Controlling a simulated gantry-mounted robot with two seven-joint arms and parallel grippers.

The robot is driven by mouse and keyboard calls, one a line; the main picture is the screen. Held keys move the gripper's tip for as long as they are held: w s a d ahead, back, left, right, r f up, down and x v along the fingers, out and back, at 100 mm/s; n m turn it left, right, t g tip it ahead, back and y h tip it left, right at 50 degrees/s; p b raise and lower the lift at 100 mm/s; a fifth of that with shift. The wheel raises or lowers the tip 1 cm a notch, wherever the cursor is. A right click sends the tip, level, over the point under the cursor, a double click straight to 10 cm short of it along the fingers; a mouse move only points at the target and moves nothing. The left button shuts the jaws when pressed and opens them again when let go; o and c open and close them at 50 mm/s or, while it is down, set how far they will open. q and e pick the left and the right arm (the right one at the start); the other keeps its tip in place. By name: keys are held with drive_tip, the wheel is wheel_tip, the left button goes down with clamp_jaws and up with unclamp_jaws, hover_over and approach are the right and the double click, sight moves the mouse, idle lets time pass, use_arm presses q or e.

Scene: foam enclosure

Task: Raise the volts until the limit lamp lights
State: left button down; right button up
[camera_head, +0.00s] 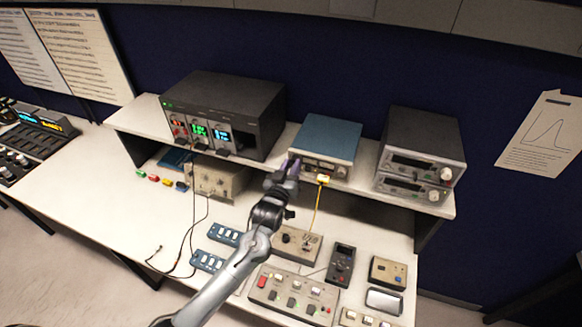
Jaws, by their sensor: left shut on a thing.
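The blue-topped power unit (330,138) stands in the middle of the shelf, its pale front panel facing me. My left gripper (290,168) reaches up from below to the left end of that panel. It is shut there on what seems to be the volts knob, which the fingers and wrist hide. The rest of the panel carries small controls, too small to read. I cannot make out the limit lamp or whether it is lit. My right gripper is not in view.
A black instrument (225,108) with lit displays stands left of the power unit; two stacked grey units (418,155) stand right. A yellow plug (323,179) and cable hang in front. A switch panel (293,293) and small boxes crowd the bench below. The bench's left part is clearer.

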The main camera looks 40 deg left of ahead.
use_arm(q)
drive_tip(key=shift+m, duration=0.3)
drive_tip(key=m+p, duration=0.4)
drive_tip(key=m, duration=0.4)
drive_tip(key=shift+d, duration=0.1)
idle(0.5)
drive_tip(key=c, duration=0.9)
unclamp_jaws()
